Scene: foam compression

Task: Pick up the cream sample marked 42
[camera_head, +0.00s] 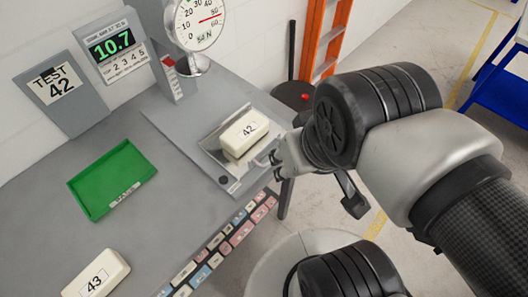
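The cream sample marked 42 (246,133) is a rounded block lying on the metal plate (228,174) of the test stand, under the dial gauge. Its label faces up. My gripper (267,160) is just right of the block and plate, low and near the plate's right edge. It looks apart from the block. Its fingers are small and partly hidden by my wrist, so how far they are open does not show clearly. Another cream sample marked 43 (96,274) lies on the bench at the lower left.
A green tray labelled PASS (113,180) sits on the grey bench (165,205). A sign (62,94) reads TEST 42; a display (112,45) reads 10.7. The dial gauge (197,22) stands above the plate. An orange ladder (324,45) stands behind.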

